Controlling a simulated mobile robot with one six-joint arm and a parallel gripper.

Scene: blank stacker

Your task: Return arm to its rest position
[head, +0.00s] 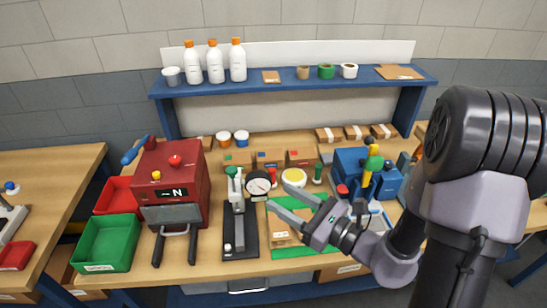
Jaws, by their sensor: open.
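My gripper (292,207) is in the middle of the head view, at the end of my dark and grey arm, which comes in from the right. Its two grey fingers are spread apart and point left. It hangs over the workbench, above a green mat (292,251) and beside a round dial gauge (258,184). Nothing shows between the fingers. My arm hides the right part of the bench.
A red machine (178,170) stands at the left of the wooden bench, with green (105,243) and red bins beside it. A blue machine (355,165) stands right of centre. A blue shelf (295,84) with several bottles and rolls spans the back.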

